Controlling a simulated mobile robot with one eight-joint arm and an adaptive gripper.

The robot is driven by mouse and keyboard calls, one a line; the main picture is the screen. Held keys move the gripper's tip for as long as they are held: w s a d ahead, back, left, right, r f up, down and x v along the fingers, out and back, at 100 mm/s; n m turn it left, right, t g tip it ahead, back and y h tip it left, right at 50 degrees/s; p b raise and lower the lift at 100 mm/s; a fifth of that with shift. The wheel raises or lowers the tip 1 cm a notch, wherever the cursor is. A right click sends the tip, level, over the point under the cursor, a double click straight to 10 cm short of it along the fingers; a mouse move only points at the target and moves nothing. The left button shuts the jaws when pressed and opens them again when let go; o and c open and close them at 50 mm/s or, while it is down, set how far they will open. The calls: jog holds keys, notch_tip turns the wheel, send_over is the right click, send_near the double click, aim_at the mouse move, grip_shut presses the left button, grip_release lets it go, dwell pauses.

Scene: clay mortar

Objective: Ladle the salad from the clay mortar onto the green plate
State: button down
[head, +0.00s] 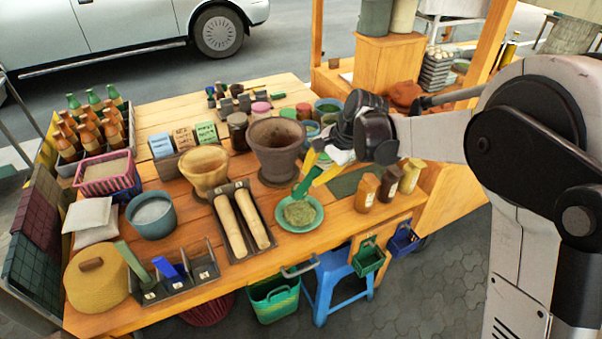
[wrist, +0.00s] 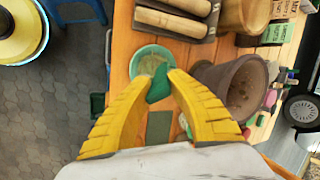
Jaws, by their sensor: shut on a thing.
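My gripper (head: 313,176) has yellow fingers, shut on a green ladle (head: 302,188), which also shows between the fingertips in the wrist view (wrist: 158,87). The ladle's lower end is over or at the far edge of the green plate (head: 318,216); I cannot tell whether they touch. A greenish-brown mound of salad (head: 299,214) lies on the plate, also seen in the wrist view (wrist: 150,64). The clay mortar (head: 277,145) stands upright behind the plate, left of my gripper. In the wrist view the mortar (wrist: 240,85) is right of the fingers; its contents are unclear.
A wooden mortar (head: 204,168) stands left of the clay one. A dark tray with two wooden pestles (head: 231,228) lies left of the plate. Several spice jars (head: 367,191) stand to the right. A blue stool (head: 335,282) is below the table's front edge.

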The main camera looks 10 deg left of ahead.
jog(key=s+d+f+t+y+b, duration=0.2)
jog(key=d+f+y+b, duration=0.6)
jog(key=b, duration=0.7)
jog(key=shift+f+y, duration=0.3)
jog(key=shift+f, duration=0.1)
jog(key=shift+s+r, duration=0.1)
jog(key=shift+s, duration=0.05)
